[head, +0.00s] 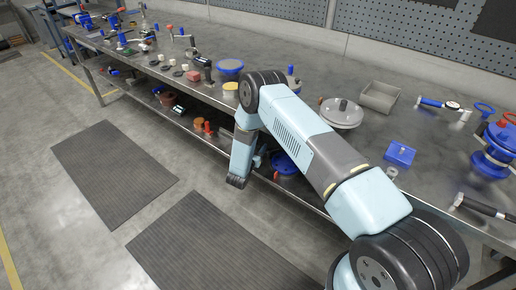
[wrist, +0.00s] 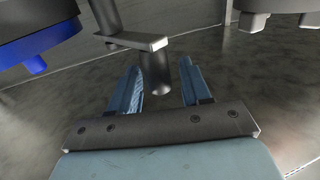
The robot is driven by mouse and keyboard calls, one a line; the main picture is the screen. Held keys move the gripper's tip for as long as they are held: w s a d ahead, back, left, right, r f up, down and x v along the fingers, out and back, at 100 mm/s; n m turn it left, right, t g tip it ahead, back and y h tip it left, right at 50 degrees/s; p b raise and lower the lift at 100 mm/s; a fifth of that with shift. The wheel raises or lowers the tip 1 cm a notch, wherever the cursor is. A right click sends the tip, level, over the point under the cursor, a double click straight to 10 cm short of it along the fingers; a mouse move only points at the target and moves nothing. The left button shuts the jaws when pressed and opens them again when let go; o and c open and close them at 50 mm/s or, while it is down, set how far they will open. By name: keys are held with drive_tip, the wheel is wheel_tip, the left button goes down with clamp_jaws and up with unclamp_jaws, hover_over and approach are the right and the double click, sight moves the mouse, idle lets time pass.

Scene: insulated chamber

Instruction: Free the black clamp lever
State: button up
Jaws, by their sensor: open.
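In the wrist view, a dark cranked piece that looks like the black clamp lever (wrist: 156,73) shows at the top middle. It has a flat grey arm (wrist: 138,42) and a dark round grip at its right end. A thicker dark post (wrist: 105,17) stands at the arm's left end. My gripper (wrist: 160,66) is open, with one blue finger on each side of the round grip. Gaps show between the grip and both fingers; whether it lies at the fingers' depth I cannot tell. In the head view I cannot make out the lever or my fingers.
In the wrist view, a blue and dark round body (wrist: 38,30) is close at upper left, and a grey part (wrist: 262,14) at upper right. In the head view, the steel bench holds a round lidded pan (head: 341,113), a grey tray (head: 380,96) and a blue box (head: 400,154).

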clamp_jaws()
idle(0.3)
drive_tip(key=shift+d, duration=0.1)
